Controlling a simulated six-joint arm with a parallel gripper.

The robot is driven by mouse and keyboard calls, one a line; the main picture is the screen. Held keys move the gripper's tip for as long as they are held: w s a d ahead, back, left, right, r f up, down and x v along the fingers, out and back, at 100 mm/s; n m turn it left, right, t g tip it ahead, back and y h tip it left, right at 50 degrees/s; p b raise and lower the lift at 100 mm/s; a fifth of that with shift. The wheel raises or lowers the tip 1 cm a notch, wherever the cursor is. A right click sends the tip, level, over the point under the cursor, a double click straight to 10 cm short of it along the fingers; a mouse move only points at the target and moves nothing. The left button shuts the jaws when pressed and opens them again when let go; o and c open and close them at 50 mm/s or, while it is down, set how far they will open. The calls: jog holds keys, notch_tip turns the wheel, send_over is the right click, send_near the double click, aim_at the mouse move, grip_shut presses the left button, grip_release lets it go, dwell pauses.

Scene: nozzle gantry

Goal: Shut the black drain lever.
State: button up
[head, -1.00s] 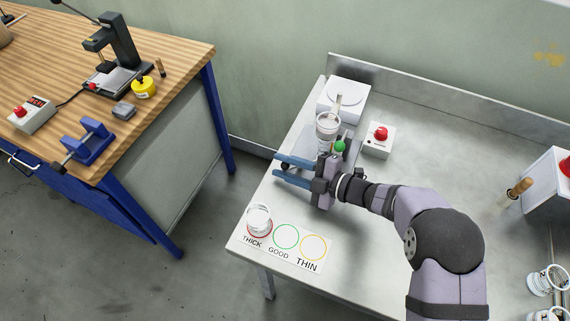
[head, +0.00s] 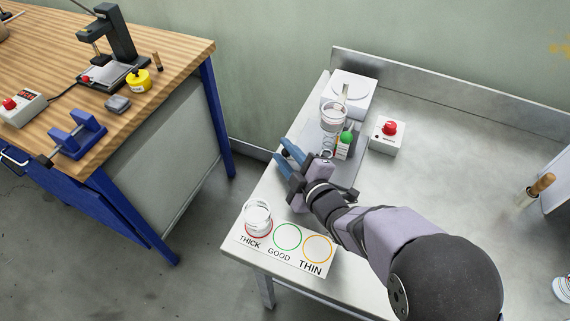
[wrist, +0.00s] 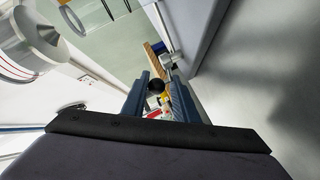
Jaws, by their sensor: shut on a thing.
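The black drain lever's round knob (wrist: 155,87) shows in the wrist view between the two blue fingers of my gripper (wrist: 158,90). The gripper is shut on it. In the head view my gripper (head: 283,152) is at the left edge of the steel bench, fingers pointing up and left, beside the nozzle stand with the clear cup (head: 333,115). The lever's angle cannot be told.
A green ball knob (head: 346,137) is close to the right of my gripper. A red-button box (head: 388,135) and a white device (head: 350,88) stand behind. The bench's right middle is clear.

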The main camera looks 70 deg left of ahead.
jog(key=shift+w+a+r+m+t+b, duration=0.15)
jog(key=shift+a+r+m+t+b, duration=0.1)
jog(key=shift+m+t+b, duration=0.4)
jog(key=shift+w+a+r+m+t+b, duration=0.1)
jog(key=shift+a+r+m+t+b, duration=0.15)
jog(key=shift+m+t+b, duration=0.35)
jog(key=shift+w+t+b, duration=0.2)
jog(key=shift+t+b, duration=0.2)
jog(key=shift+t, duration=0.25)
jog(key=shift+w+r+m, duration=0.1)
jog(key=shift+m, duration=0.15)
jog(key=o, duration=0.9)
jog(key=shift+f, duration=0.2)
